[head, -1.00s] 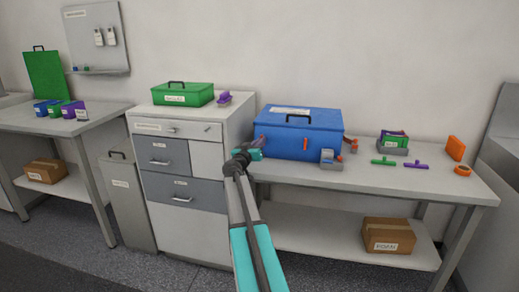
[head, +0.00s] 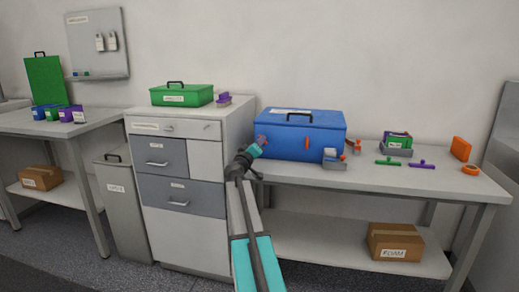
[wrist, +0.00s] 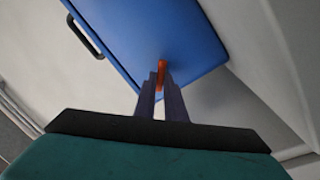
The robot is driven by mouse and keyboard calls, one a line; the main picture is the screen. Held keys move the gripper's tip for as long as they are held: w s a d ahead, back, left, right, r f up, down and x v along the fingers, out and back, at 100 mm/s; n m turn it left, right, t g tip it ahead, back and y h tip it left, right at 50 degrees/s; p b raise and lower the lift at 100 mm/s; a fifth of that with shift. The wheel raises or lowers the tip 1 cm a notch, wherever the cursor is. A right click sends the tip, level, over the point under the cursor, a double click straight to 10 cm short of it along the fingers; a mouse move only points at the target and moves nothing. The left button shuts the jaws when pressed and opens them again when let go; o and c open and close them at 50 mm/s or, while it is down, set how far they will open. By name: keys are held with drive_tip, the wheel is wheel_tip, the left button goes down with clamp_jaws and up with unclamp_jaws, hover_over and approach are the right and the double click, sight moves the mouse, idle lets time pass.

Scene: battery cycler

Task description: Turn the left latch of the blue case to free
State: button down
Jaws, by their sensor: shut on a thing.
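The blue case (head: 285,147) stands closed on the bench, with a dark handle on its lid. An upright orange latch (head: 307,143) shows on the right of its front. My gripper (head: 261,141) is at the left part of the front. In the wrist view my gripper (wrist: 162,82) is shut on the left latch (wrist: 162,68), an orange piece against the blue case (wrist: 185,40). The fingers partly cover this latch, and its exact angle on the case is hard to tell.
A grey holder (head: 335,163) with orange parts stands before the case's right end. Green (head: 389,162) and purple (head: 421,164) pieces and an orange ring (head: 470,170) lie farther right. A drawer cabinet (head: 215,157) borders the bench at left.

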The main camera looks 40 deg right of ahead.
drive_tip(key=n+b, duration=0.1)
drive_tip(key=n, duration=0.1)
drive_tip(key=n+b, duration=0.1)
drive_tip(key=n, duration=0.1)
drive_tip(key=n+t+b, duration=0.1)
drive_tip(key=b, duration=0.1)
drive_tip(key=shift+s+d+f+n, duration=0.15)
drive_tip(key=shift+s+f+n, duration=0.1)
drive_tip(key=shift+n, duration=0.15)
drive_tip(key=shift+n+t+y+b, duration=0.25)
drive_tip(key=shift+n+t, duration=0.2)
drive_tip(key=shift+n, duration=0.85)
drive_tip(key=shift+n+t+y+b, duration=0.15)
drive_tip(key=shift+n+t+b, duration=0.25)
drive_tip(key=shift+n, duration=0.9)
drive_tip(key=shift+w, duration=0.1)
drive_tip(key=c, duration=1.8)
unclamp_jaws()
drive_tip(key=shift+p+v, duration=0.5)
drive_tip(key=shift+v, duration=6.45)
